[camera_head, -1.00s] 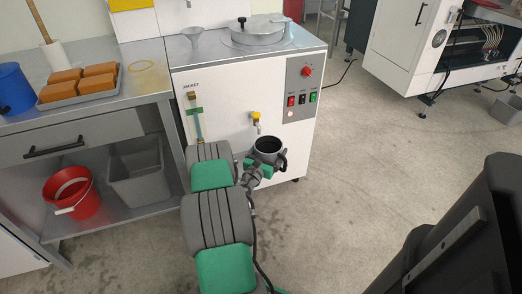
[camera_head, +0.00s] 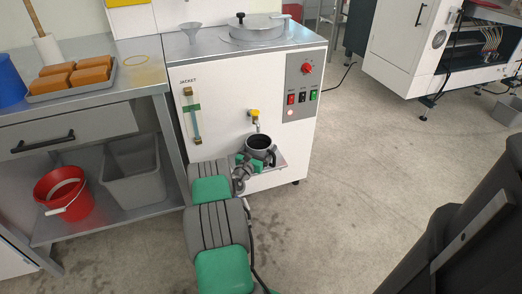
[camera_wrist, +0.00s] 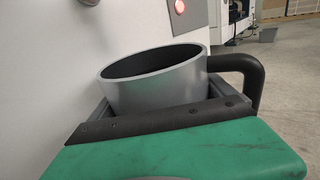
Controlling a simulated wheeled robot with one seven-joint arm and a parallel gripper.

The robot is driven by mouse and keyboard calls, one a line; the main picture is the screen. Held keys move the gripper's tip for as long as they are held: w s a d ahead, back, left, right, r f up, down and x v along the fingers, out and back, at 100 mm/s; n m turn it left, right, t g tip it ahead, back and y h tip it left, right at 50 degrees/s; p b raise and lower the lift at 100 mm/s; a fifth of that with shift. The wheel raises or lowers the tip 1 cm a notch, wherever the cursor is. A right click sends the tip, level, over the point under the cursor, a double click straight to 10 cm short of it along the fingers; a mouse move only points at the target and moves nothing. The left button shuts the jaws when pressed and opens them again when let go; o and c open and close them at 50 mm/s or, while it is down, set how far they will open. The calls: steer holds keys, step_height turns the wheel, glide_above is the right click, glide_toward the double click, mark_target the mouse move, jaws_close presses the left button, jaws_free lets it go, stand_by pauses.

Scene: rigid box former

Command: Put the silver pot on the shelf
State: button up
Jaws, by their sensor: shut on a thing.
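The silver pot (camera_head: 258,145) has a dark inside and a black side handle. It is upright at the front of the white jacket machine, just below the yellow-handled tap. The small metal shelf (camera_head: 280,164) juts from the machine front at the pot's base; whether the pot touches it I cannot tell. My gripper (camera_head: 249,161) is at the pot's near side. In the wrist view the pot (camera_wrist: 155,82) stands behind my green and black gripper pad, with its handle to the right. My gripper is shut on the pot; its fingertips are mostly hidden.
The white machine (camera_head: 235,100) carries a lidded vessel and a funnel on top, and switches at its right. A steel bench (camera_head: 130,50) at left holds orange blocks on a tray. A red bucket (camera_head: 64,192) and grey bin (camera_head: 133,172) sit below.

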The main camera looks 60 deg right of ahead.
steer(key=shift+f+b, duration=0.1)
steer(key=shift+b, duration=0.2)
steer(key=o, duration=1.4)
